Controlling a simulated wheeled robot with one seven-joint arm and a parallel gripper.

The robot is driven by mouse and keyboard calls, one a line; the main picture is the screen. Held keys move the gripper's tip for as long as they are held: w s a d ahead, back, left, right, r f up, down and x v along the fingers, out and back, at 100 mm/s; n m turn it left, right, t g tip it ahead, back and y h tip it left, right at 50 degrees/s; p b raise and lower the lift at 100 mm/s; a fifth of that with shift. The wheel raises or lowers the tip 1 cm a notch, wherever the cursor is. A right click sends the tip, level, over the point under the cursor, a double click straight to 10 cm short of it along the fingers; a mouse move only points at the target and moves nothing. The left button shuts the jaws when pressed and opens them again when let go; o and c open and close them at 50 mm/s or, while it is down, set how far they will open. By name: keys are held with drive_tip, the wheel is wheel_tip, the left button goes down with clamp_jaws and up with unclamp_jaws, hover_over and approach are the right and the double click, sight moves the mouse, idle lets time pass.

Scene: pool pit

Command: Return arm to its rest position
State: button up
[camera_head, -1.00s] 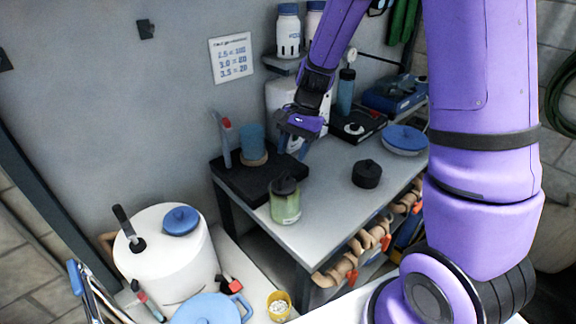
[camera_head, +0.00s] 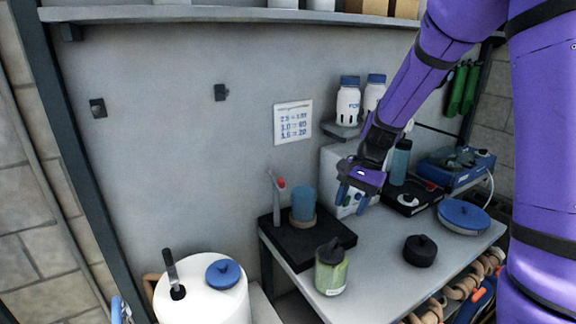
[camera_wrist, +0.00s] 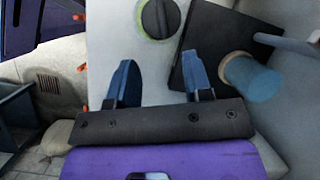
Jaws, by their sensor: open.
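My gripper (camera_head: 352,196) is open and empty. In the head view it hangs from my purple arm above the back of the grey table (camera_head: 372,270), right of a blue cylinder (camera_head: 303,204) on a black tray (camera_head: 340,240). In the wrist view its two blue fingers (camera_wrist: 160,85) stand apart with nothing between them. Beyond them the wrist view shows a dark-lidded jar (camera_wrist: 158,18) and the blue cylinder (camera_wrist: 252,80). In the head view the greenish jar (camera_head: 331,270) stands on the table in front of the black tray.
A black round pot (camera_head: 420,251) and a blue-lidded dish (camera_head: 463,216) stand on the table's right. White bottles (camera_head: 348,102) sit on a wall shelf behind my arm. A white drum (camera_head: 203,300) stands at lower left. The upper shelf (camera_head: 230,14) spans the wall.

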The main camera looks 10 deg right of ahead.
drive_tip(key=s+d+r+n+t+h, duration=0.1)
drive_tip(key=s+r+n+t+h, duration=0.1)
drive_tip(key=s+r, duration=0.7)
drive_tip(key=s+d+r+n+t+h, duration=0.1)
drive_tip(key=s+r+n+t, duration=0.4)
drive_tip(key=s, duration=0.8)
wheel_tip(320, 180, up, 4)
drive_tip(key=n+h, duration=0.1)
drive_tip(key=n, duration=0.1)
drive_tip(key=shift+s+d+r+n, duration=0.25)
drive_tip(key=shift+s+d+n, duration=0.05)
drive_tip(key=shift+s, duration=0.1)
